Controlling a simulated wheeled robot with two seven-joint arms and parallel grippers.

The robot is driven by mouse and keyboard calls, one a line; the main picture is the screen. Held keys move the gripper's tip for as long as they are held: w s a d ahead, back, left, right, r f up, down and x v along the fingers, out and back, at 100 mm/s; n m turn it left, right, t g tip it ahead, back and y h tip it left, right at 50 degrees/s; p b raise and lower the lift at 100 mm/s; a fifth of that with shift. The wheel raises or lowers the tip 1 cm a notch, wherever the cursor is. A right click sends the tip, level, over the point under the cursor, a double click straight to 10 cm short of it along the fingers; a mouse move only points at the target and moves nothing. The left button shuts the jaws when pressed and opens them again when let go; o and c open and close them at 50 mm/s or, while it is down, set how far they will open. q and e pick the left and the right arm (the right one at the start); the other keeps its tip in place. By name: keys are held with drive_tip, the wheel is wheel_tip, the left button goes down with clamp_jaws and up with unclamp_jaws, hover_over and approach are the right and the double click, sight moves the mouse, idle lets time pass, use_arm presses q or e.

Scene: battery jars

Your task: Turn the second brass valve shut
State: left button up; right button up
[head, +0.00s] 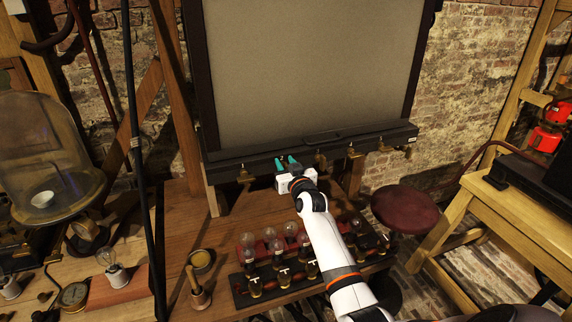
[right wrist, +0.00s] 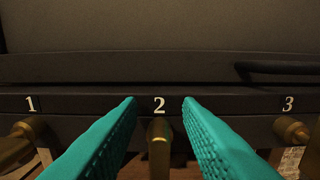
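The second brass valve (right wrist: 159,148) is under the white label 2 on the black rail (head: 230,156) below the large grey panel. In the right wrist view its brass part points down toward the camera. My right gripper (head: 286,161) is open, with its teal fingers (right wrist: 159,104) on either side of this valve and gaps to both. In the head view the gripper largely hides the valve. Valve 1 (right wrist: 24,137) is to the left and valve 3 (right wrist: 290,130) to the right. My left gripper is not in view.
More brass valves (head: 353,152) line the rail to the right. Below, a wooden bench (head: 190,235) holds a rack of bulbs and jars (head: 283,282) beneath my right arm. A round red stool (head: 405,209) stands right; a glass dome (head: 45,150) is at left.

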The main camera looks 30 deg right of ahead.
clamp_jaws()
drive_tip(key=m, duration=0.3)
drive_tip(key=d+m+b, duration=0.1)
drive_tip(key=m, duration=0.2)
drive_tip(key=shift+s+d+f+m, duration=0.1)
drive_tip(key=shift+s+f+m, duration=0.1)
drive_tip(key=shift+m, duration=0.1)
drive_tip(key=m, duration=0.3)
drive_tip(key=f+m, duration=0.1)
drive_tip(key=m, duration=0.3)
drive_tip(key=d+f+m+b, duration=0.1)
drive_tip(key=m, duration=0.3)
drive_tip(key=shift+s, duration=0.15)
drive_tip(key=shift+m, duration=0.3)
idle(0.3)
